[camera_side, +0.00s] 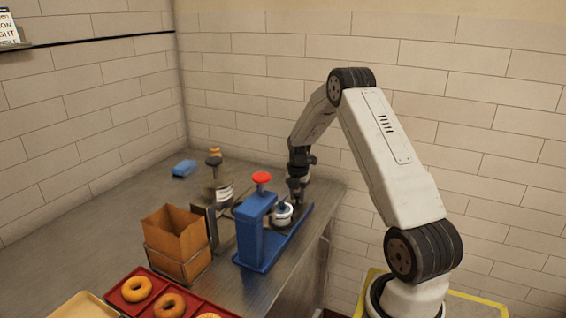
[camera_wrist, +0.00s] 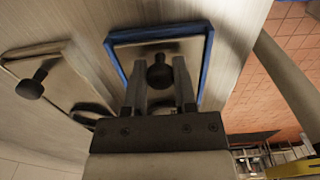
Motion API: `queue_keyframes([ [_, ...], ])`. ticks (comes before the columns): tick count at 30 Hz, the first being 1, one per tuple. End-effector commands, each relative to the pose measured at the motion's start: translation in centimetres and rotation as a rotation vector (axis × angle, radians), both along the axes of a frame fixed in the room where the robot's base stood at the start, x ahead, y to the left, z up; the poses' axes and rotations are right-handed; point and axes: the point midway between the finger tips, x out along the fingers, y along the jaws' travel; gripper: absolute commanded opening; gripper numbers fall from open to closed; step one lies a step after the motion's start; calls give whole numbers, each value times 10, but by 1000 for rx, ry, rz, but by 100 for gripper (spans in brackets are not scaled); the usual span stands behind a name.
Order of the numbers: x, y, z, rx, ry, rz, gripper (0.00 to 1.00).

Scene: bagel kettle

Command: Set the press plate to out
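The blue press (camera_side: 252,232) stands near the right end of the counter, with a red knob (camera_side: 261,178) on top. In the wrist view, a metal plate (camera_wrist: 188,48) with a black knob (camera_wrist: 159,74) lies inside a blue frame (camera_wrist: 207,50); I take this to be the press plate. My gripper (camera_side: 297,200) points down at the far end of the press's blue base. In the wrist view, the fingers of my gripper (camera_wrist: 161,75) are apart, one on each side of the black knob. Whether they touch it cannot be told.
Another metal plate with a black knob (camera_wrist: 30,89) lies to the left in the wrist view. A brown paper bag (camera_side: 176,235), red tray (camera_side: 190,308) with bagels and blue block (camera_side: 184,168) are on the counter.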

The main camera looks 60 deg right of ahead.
Motion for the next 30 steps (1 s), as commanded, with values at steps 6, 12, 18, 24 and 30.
queue_keyframes([
  [6,0,-4,1,-9,-6,-3,66],
  [12,0,-3,1,-6,-4,-2,66],
  [18,0,-2,9,-6,-4,-2,66],
  [24,0,-3,31,-7,-5,-2,66],
  [30,0,-3,57,-9,-7,-3,66],
])
